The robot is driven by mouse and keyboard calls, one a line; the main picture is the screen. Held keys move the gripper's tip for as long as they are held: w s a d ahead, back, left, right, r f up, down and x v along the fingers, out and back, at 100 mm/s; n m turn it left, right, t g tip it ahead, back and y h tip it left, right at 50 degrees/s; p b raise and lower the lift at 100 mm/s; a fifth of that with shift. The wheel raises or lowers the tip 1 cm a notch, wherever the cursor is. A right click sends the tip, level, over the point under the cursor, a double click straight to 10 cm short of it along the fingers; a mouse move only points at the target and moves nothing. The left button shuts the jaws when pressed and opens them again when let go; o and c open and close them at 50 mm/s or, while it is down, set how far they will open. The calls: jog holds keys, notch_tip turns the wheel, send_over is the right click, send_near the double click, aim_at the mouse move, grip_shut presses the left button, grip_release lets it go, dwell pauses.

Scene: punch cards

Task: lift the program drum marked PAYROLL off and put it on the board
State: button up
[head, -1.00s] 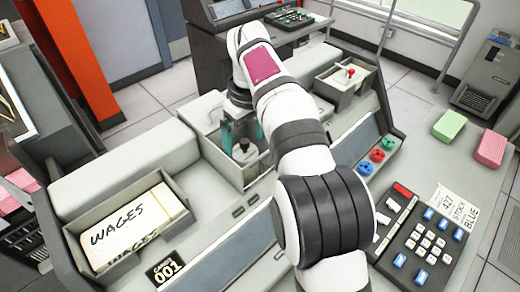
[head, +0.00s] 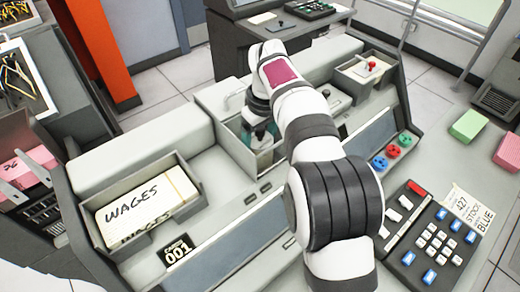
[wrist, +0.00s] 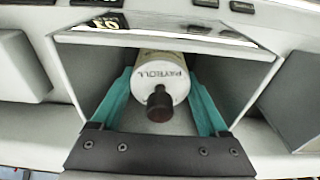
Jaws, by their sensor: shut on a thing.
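The PAYROLL drum (wrist: 172,82) shows end-on in the wrist view, pale grey with black lettering and a dark knob (wrist: 159,103) at its near end. My gripper (wrist: 160,88) has its teal fingers on both sides of the drum and is shut on it. In the head view my gripper (head: 261,142) is down at an open grey well (head: 238,150) in the console. The well walls surround the drum; I cannot tell whether it is clear of its seat. My arm hides part of the well. I cannot surely identify the board; a dark panel with yellow wires (head: 20,80) is at upper left.
Coloured knobs (head: 393,152) and a keypad (head: 432,243) are at right. Pink cards (head: 28,172) are far left.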

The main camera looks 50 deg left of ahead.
grip_shut()
notch_tip(320, 180, up, 10)
jog(key=shift+r, duration=0.1)
dwell(0.5)
